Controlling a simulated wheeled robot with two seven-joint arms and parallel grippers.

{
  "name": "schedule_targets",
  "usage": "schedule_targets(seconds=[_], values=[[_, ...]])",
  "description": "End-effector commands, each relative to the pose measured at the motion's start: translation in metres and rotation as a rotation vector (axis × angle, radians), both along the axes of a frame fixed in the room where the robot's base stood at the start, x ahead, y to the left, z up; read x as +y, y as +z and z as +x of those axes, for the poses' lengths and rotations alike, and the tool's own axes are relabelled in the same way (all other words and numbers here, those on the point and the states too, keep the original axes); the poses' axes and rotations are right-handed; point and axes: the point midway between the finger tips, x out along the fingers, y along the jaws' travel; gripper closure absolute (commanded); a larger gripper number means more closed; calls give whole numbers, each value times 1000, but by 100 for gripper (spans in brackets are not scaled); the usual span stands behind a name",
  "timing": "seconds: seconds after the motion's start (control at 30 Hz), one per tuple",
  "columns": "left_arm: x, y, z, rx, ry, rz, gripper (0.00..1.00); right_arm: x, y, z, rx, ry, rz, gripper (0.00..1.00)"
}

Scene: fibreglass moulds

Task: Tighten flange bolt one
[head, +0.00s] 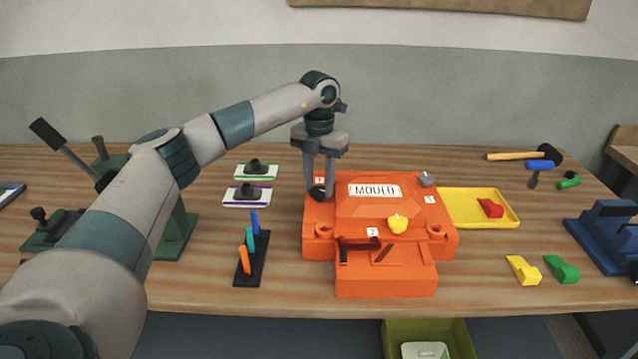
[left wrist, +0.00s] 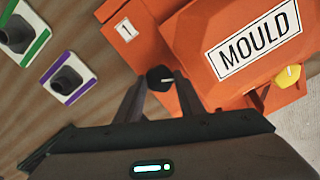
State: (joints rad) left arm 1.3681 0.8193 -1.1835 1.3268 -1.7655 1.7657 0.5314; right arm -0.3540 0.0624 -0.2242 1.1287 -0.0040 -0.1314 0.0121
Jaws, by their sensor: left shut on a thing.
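The orange mould (head: 380,207) with a MOULD label sits on the table; it also fills the right of the left wrist view (left wrist: 200,45). Flange bolt one is a dark knob (head: 318,193) at the mould's back left corner, near the label marked 1 (head: 320,181). My left gripper (head: 319,190) points straight down over that corner, shut on the black bolt knob (left wrist: 160,78). The bolt's lower part is hidden. A yellow knob (head: 398,224) stands near label 2 and a grey knob (head: 427,179) at the back right. My right gripper is not in view.
Left of the mould stand two white plates with dark knobs (head: 256,166) (head: 247,194) and a black rack with coloured pegs (head: 251,258). A yellow tray (head: 480,221) with a red piece (head: 490,207) lies right. Yellow (head: 522,270) and green (head: 562,269) wedges lie front right.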

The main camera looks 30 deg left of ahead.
Motion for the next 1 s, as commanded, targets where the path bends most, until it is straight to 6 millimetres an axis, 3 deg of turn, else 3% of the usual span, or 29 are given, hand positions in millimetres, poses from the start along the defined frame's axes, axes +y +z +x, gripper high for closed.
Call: schedule_targets(seconds=[1.0], values=[[1,2,1,-4,-962,2,88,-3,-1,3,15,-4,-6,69]])
